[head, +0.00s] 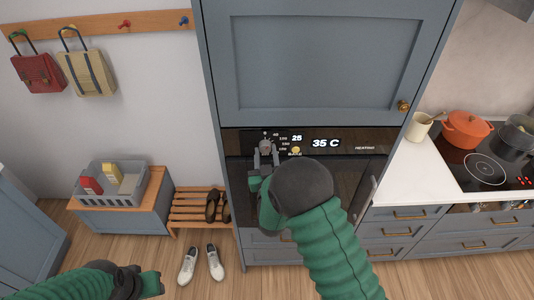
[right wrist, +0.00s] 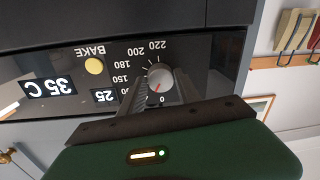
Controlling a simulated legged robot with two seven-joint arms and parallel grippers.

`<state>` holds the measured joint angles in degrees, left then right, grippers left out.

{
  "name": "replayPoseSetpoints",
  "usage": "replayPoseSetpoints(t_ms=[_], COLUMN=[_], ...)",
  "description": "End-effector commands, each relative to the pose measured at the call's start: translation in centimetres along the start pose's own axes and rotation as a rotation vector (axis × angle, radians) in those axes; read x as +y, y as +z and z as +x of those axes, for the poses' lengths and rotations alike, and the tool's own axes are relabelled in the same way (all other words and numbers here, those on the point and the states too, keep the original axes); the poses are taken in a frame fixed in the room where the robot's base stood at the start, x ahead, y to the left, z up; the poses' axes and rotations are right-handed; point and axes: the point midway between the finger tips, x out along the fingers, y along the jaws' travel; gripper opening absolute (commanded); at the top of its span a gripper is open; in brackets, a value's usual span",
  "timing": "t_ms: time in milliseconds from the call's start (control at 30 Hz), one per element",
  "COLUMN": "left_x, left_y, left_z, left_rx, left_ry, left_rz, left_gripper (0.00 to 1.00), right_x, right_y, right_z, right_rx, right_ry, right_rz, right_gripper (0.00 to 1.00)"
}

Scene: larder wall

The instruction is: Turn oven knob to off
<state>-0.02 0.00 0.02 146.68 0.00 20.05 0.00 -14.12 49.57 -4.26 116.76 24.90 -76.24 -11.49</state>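The oven knob (right wrist: 160,77) is a small round silver dial on the black oven panel. It shows upside down in the right wrist view, its red mark near the "0". In the head view the knob (head: 265,146) sits left of the displays. My right gripper (head: 265,158) is at the panel. Its two fingers (right wrist: 160,88) stand either side of the knob and look apart from it, though contact is hard to judge. My left gripper (head: 150,284) is low at the bottom left, far from the oven; its fingers are unclear.
The panel displays (head: 326,143) read 35 C and 25, beside a yellow BAKE button (right wrist: 94,66). A cabinet door (head: 330,60) is above. A counter and hob with an orange pot (head: 467,130) are right. A bench with a grey crate (head: 120,200) and shoes (head: 188,266) are left.

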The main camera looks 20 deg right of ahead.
Motion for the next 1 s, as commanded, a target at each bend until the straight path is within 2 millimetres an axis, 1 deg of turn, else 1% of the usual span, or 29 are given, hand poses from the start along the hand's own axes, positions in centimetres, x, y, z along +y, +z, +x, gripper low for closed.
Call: replayPoseSetpoints(t_ms=[33, 233, 267, 300, 733, 1000], left_x=[0.0, 0.0, 0.0, 0.0, 0.0, 0.0], left_y=[0.0, 0.0, 0.0, 0.0, 0.1, 0.3], left_z=[0.0, 0.0, 0.0, 0.0, 0.3, 1.2], left_rx=[0.0, 0.0, 0.0, 0.0, 0.0, 0.0], left_ry=[0.0, 0.0, 0.0, 0.0, 0.0, 0.0], left_rz=[-0.001, -0.001, -0.001, -0.001, -0.001, -0.001], left_gripper=[0.36, 0.36, 0.36, 0.36, 0.36, 0.36], right_x=[0.0, 0.1, 0.0, 0.0, 0.2, 0.0], right_y=[0.0, 0.0, 0.0, 0.0, 0.2, 0.3], right_z=[0.0, 0.1, 0.0, 0.0, 0.1, 0.1], right_rx=[0.0, 0.0, 0.0, 0.0, -0.003, -0.01], right_ry=[0.0, -0.006, -0.006, -0.007, -0.002, -0.008], right_rz=[0.001, 0.004, 0.004, 0.005, -0.029, -0.176], right_gripper=[0.31, 0.05, 0.01, 0.0, 0.0, 0.0])
